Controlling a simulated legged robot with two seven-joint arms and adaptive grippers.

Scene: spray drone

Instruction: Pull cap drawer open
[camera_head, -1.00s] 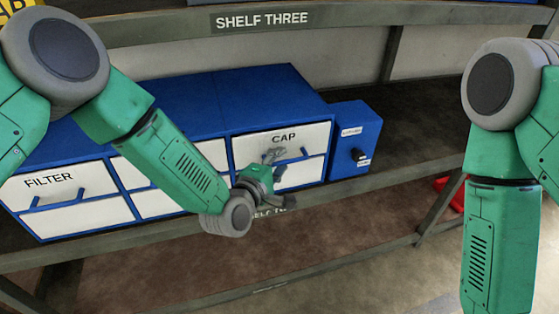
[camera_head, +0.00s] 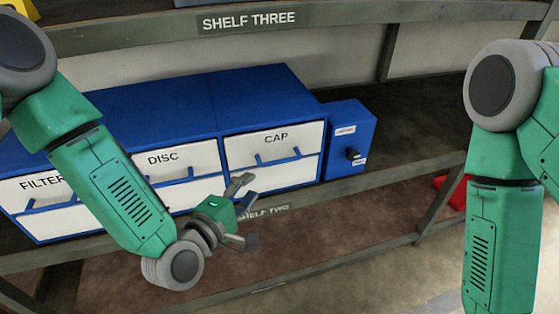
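The cap drawer (camera_head: 250,151) is a white front labelled CAP with a blue handle (camera_head: 278,158), at the upper right of the blue cabinet (camera_head: 165,103). Its front looks flush with the cabinet, and its handle is in full view. My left gripper (camera_head: 248,211) is open and empty, below and left of the cap handle, in front of the cabinet's lower edge. It is apart from the handle. My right arm (camera_head: 492,240) hangs at the right edge of the view, and its gripper is out of frame.
The disc drawer (camera_head: 150,172) and filter drawer (camera_head: 25,195) are left of the cap drawer. A blue box with a knob (camera_head: 350,130) adjoins the cabinet on the right. The SHELF TWO edge (camera_head: 330,190) runs below, and the SHELF THREE beam (camera_head: 350,14) runs above.

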